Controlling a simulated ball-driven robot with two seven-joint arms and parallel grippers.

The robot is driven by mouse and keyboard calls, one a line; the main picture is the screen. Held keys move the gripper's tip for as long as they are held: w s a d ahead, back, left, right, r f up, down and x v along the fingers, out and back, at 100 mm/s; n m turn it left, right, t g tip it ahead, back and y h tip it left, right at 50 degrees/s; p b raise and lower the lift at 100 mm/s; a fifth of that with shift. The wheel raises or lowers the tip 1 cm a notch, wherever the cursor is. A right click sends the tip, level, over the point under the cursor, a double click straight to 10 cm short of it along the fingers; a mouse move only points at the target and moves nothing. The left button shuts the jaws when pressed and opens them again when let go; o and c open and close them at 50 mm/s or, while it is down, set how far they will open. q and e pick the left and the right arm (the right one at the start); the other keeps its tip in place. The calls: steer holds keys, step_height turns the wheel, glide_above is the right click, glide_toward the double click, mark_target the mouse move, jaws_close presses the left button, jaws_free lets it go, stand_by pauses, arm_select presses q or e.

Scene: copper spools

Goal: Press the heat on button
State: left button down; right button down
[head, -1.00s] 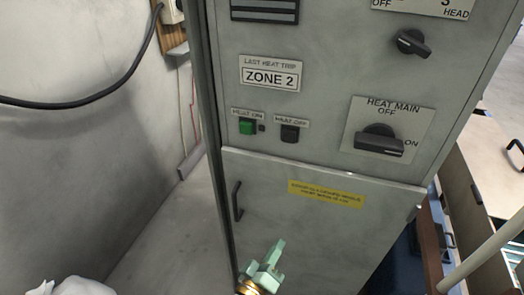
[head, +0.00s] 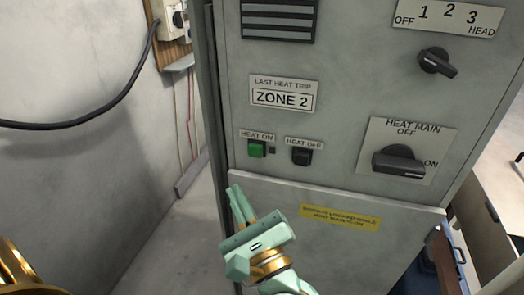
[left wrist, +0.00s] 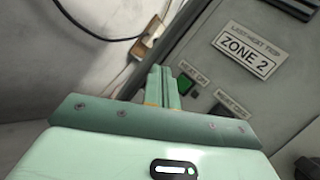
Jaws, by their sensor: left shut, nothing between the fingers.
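The green heat on button (head: 257,149) sits on the grey cabinet front under its HEAT ON label, left of the black heat off button (head: 302,156). My left gripper (head: 238,194) is shut and empty, its fingers pointing up just below and left of the green button, apart from it in the head view. In the left wrist view the shut fingertips (left wrist: 161,70) stand left of the green button (left wrist: 186,84), with the black button (left wrist: 220,111) further right. The depth gap to the panel is hard to judge. My right gripper is not in view.
A heat main knob (head: 399,161) and a head selector knob (head: 437,61) stick out at the right of the cabinet. The ZONE 2 plate (head: 283,95) is above the buttons. A wall with a black cable (head: 100,118) is at the left.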

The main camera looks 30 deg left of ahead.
mark_target(256, 151)
arm_select(q)
steer(key=shift+a, duration=0.1)
steer(key=w+a+b, duration=0.1)
steer(key=w+a, duration=0.1)
steer(key=w, duration=0.6)
steer(key=shift+w, duration=0.3)
stand_by(0.8)
steer(key=shift+w, duration=0.15)
stand_by(1.2)
steer(key=shift+w+a+b, duration=0.1)
steer(key=shift+w+b, duration=0.15)
steer(key=shift+b, duration=0.1)
